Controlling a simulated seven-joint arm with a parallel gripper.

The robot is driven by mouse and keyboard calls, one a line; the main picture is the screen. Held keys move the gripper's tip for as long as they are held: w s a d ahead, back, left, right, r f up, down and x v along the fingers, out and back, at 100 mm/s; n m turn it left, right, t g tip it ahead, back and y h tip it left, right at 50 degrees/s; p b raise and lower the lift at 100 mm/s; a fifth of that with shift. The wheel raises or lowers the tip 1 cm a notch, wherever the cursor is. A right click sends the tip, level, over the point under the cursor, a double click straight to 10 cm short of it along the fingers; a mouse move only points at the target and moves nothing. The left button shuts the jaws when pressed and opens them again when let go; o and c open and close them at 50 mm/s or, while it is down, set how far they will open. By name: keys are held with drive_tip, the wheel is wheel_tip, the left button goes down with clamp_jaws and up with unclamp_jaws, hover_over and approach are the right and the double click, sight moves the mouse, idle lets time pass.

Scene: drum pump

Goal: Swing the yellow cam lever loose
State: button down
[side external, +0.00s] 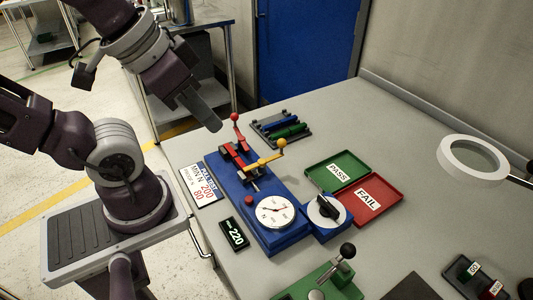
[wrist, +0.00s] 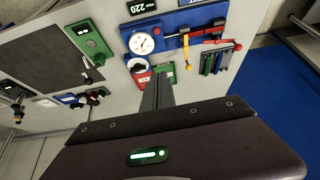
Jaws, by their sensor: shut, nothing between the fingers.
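The yellow cam lever (side external: 264,161) sits on the blue test fixture (side external: 262,209) on the table. Its arm points right in the side view and ends in a yellow ball. In the wrist view the yellow lever (wrist: 186,53) hangs down from the fixture's edge. My gripper (side external: 213,124) is shut and empty, above and behind the fixture in the side view, apart from the lever. In the wrist view my gripper (wrist: 158,82) shows its fingers together, pointing toward the trays.
A red-knobbed lever (side external: 235,130) stands upright close to the yellow one. A rack of blue and green pins (side external: 283,127), a green PASS tray (side external: 337,171), a red FAIL tray (side external: 371,200) and a black rotary knob (side external: 328,208) lie nearby. A lamp ring (side external: 472,160) overhangs the right side.

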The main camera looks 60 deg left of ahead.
drive_tip(key=w+a+r+n+g, duration=0.2)
drive_tip(key=w+a+n, duration=0.1)
drive_tip(key=w+n, duration=0.4)
drive_tip(key=w+a+f+n+g+h, duration=0.1)
drive_tip(key=w+a+f+n, duration=0.3)
drive_tip(key=w+a, duration=0.3)
drive_tip(key=w+a+f+n+g+h, duration=0.2)
drive_tip(key=w+a+f+n, duration=0.3)
drive_tip(key=a, duration=0.4)
drive_tip(key=shift+w+a+f+n+g, duration=0.15)
drive_tip(key=shift+w+n+g, duration=0.15)
drive_tip(key=shift+w+n, duration=0.7)
drive_tip(key=shift+s, duration=0.15)
drive_tip(key=d+f, duration=0.7)
drive_tip(key=f, duration=0.3)
drive_tip(key=shift+f, duration=0.15)
